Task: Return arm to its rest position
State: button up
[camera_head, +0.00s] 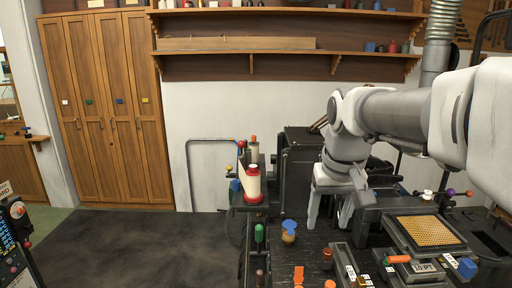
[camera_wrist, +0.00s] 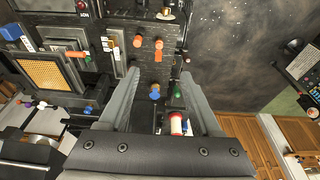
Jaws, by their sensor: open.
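My gripper (camera_head: 334,211) is at the end of my arm, which reaches in from the right in the head view. Its two fingers point down over the dark machine table (camera_head: 318,240). A blue-topped brass knob (camera_head: 289,232) stands on the table to the left of the fingers in the head view. It also shows between the fingertips in the wrist view (camera_wrist: 154,93), apart from them.
A red and white spool (camera_head: 253,187) stands left of my gripper, with a green knob (camera_head: 259,234) in front. A tray with an orange grid (camera_head: 427,231) lies to the right, under my arm. Wooden cabinets (camera_head: 105,105) and shelves (camera_head: 285,66) line the back wall. The floor (camera_head: 130,245) at left is clear.

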jog(key=s+f+t+b, duration=0.1)
jog(key=s+f, duration=0.2)
jog(key=s, duration=0.5)
jog(key=s+f+t+b, duration=0.1)
jog(key=s+f, duration=0.3)
jog(key=s, duration=0.4)
jog(key=shift+s+f+t, duration=0.2)
jog(key=shift+f+t, duration=0.1)
jog(key=shift+t, duration=0.1)
jog(key=shift+c, duration=0.2)
jog(key=shift+c, duration=1)
jog(key=shift+d, duration=0.1)
jog(key=shift+d, duration=0.1)
